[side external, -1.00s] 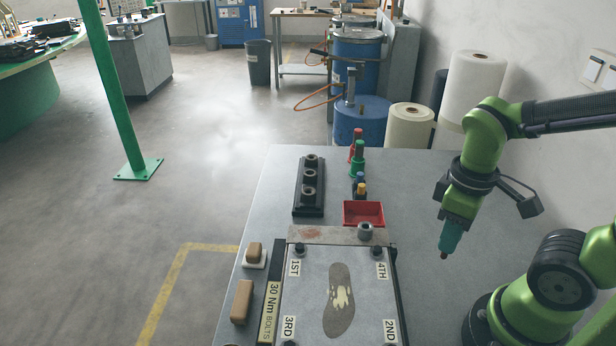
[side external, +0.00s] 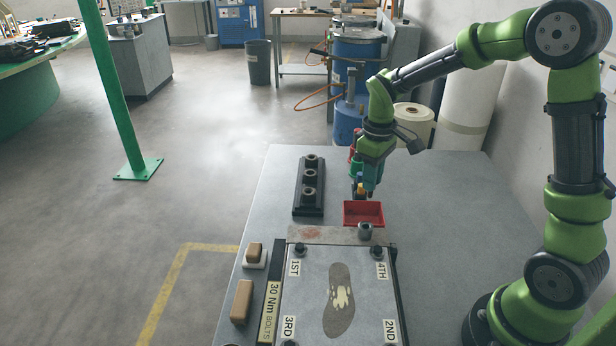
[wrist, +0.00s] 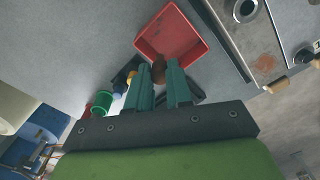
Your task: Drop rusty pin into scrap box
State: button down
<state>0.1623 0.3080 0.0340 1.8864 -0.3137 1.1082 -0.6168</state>
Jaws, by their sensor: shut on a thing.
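The scrap box is a small red open tray (side external: 378,220) on the grey bench, just beyond the plate fixture; it also shows in the wrist view (wrist: 183,18). My gripper (side external: 370,190) hangs just above or behind the box's far edge in the side view. In the wrist view its teal fingers (wrist: 158,68) are shut on a brown, rusty pin (wrist: 158,72). The pin shows between the fingertips at the box's near rim in that view. How high the pin is over the box, I cannot tell. The pin is hardly visible in the side view.
Red, green, blue and yellow pieces (side external: 357,165) stand close beside my gripper and partly behind it. A black block with several round sockets (side external: 309,187) is left of the box. Bench right of the box is clear.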

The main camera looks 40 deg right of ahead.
aim_at(370, 196)
jog(key=shift+f, duration=2.8)
jog(key=c, duration=0.9)
grip_release()
jog(key=shift+c, duration=0.2)
notch_tip(370, 196, up, 17)
jog(key=s+a+m+t+y, duration=0.1)
jog(key=s+a+m+t, duration=0.2)
jog(key=s, duration=0.4)
jog(key=s+a+r+m+t+y, duration=0.1)
jog(key=s+a+m+t, duration=0.2)
jog(key=s, duration=0.5)
jog(key=shift+a+r+t, duration=0.3)
jog(key=shift+a+t, duration=0.3)
jog(key=shift+a, duration=0.65)
